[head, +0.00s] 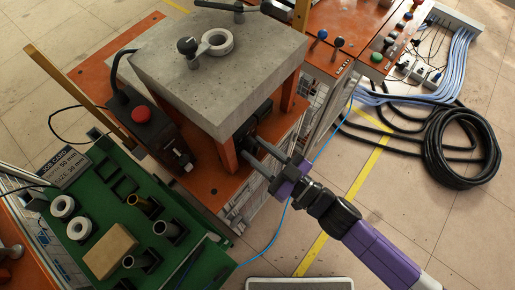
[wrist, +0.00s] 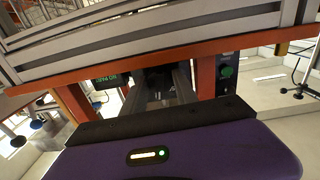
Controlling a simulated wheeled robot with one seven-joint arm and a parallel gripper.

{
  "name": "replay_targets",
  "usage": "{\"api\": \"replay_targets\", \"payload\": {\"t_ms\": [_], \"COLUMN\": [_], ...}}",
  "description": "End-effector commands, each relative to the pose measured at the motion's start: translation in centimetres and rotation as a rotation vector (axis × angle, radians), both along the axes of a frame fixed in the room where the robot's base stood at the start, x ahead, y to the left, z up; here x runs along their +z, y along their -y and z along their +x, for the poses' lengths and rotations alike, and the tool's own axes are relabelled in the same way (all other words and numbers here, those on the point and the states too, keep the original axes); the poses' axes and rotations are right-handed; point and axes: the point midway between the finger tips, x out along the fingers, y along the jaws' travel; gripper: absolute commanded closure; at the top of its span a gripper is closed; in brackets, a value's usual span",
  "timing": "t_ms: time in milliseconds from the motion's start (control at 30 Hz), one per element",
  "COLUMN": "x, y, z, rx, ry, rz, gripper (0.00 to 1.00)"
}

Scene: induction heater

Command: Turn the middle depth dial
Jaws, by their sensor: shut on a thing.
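My gripper (head: 254,146) reaches in under the front of the grey concrete block (head: 205,85), between the orange legs of the stand. Its two long grey fingers point at a dark unit (head: 243,128) below the block. In the wrist view the fingers (wrist: 163,84) run into the dark gap under the orange beam (wrist: 150,61), shut on a small dark part between their tips. I take this part for the middle depth dial, but shadow and the fingers hide most of it. Its markings and angle cannot be read.
An orange leg (head: 228,155) stands close left of the fingers. A green tray (head: 75,235) with rings and cylinders is at lower left. Black cable coils (head: 460,150) lie on the floor at right.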

Motion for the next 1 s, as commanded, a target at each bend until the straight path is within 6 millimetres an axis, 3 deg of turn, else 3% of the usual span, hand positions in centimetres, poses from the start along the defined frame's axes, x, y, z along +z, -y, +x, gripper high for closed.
{"api": "replay_targets", "payload": {"t_ms": [500,1000], "x": [0.02,0.02], "y": [0.04,0.03], "z": [0.03,0.0], "rx": [0.0,0.001], "ry": [0.235,0.273], "rz": [-0.182,-0.21], "gripper": [1.0,1.0]}}
